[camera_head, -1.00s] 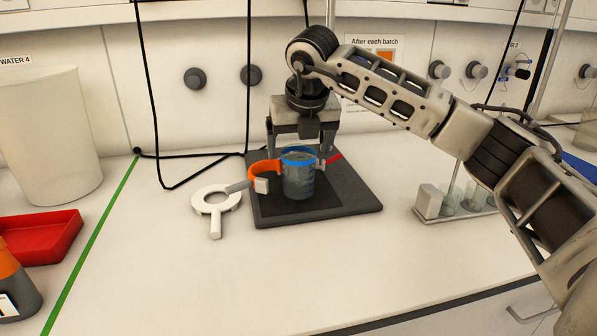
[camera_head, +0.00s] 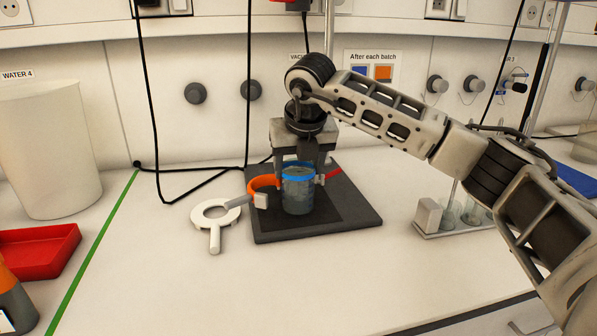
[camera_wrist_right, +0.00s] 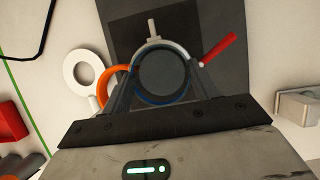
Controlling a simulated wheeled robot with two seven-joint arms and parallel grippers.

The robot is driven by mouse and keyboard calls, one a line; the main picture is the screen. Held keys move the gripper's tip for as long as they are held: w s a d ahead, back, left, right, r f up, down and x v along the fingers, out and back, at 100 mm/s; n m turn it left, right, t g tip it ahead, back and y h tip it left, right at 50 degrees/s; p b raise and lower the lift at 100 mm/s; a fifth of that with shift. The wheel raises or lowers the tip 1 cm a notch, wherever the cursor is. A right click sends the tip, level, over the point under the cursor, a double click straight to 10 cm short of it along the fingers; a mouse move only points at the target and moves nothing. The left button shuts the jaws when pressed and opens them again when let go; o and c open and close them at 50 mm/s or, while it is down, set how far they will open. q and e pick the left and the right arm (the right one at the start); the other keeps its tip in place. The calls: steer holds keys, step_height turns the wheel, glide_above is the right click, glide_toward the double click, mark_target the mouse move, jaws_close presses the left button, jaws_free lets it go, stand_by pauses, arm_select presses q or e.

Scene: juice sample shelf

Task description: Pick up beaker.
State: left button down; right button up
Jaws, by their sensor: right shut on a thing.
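The beaker (camera_head: 298,198) is clear with a blue band at its rim and stands upright on a dark square plate (camera_head: 362,217). An orange curved piece (camera_head: 262,183) and a red-tipped rod (camera_head: 333,174) sit at its sides. My right gripper (camera_head: 299,172) comes down from above and is shut on the beaker at its rim. In the right wrist view the beaker (camera_wrist_right: 162,75) is between the two fingers, seen from above. My left gripper is not in view.
A white ring with a handle (camera_head: 215,218) lies left of the plate. A rack with glassware (camera_head: 430,216) stands to the right. A red tray (camera_head: 40,250) and a large white container (camera_head: 45,150) are at the left. The front bench is clear.

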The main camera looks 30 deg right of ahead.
steer(key=shift+s+r, duration=0.1)
steer(key=shift+r, duration=0.05)
steer(key=s+a+r+b, duration=0.1)
steer(key=s+a+r, duration=0.2)
steer(key=s+r, duration=0.4)
steer(key=s, duration=0.6)
steer(key=shift+a+r+b, duration=0.2)
steer(key=shift+r+b, duration=0.15)
steer(key=shift+s, duration=0.2)
